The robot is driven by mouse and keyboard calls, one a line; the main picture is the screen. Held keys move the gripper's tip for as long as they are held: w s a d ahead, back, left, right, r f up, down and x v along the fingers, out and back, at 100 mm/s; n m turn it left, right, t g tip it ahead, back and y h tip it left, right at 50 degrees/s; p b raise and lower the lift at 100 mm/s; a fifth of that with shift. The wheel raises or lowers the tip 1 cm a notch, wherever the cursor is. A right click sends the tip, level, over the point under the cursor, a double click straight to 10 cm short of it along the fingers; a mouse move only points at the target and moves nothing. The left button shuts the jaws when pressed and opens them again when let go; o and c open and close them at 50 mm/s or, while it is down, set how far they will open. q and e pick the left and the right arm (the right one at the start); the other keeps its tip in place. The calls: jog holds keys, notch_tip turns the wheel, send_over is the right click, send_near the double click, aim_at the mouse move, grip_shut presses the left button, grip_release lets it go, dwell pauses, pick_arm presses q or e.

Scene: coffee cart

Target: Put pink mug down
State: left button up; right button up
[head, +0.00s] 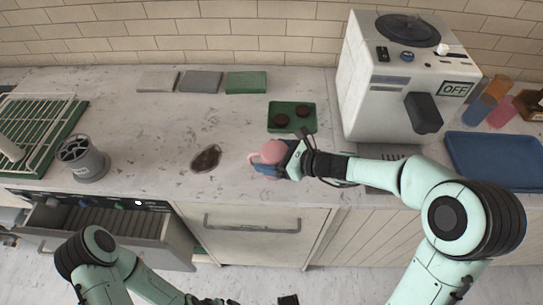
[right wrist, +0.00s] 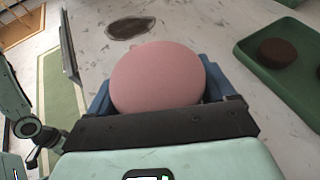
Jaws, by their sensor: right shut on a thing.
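The pink mug (head: 272,150) is near the counter's front edge, right of a dark brown stain and just in front of a small green tray. My right gripper (head: 268,168) is shut on the mug, with its blue fingers on either side. In the right wrist view the rounded pink mug (right wrist: 158,78) sits between the blue fingers (right wrist: 165,98). I cannot tell whether the mug's base touches the counter. My left arm is at the lower left, and its gripper (head: 245,301) is mostly cut off by the bottom edge.
The green tray (head: 306,127) holds dark round pieces. A white coffee machine (head: 355,105) stands right of it, with a blue tray (head: 495,160) further right. An open drawer (head: 180,235) is below. The counter around the stain (head: 206,158) is clear.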

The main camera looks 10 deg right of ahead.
jog(key=shift+f, duration=0.15)
jog(key=o, duration=1.1)
jog(key=shift+r, duration=0.3)
jog(key=v, duration=1.2)
jog(key=shift+f+p, duration=0.15)
jog(key=shift+p, duration=0.3)
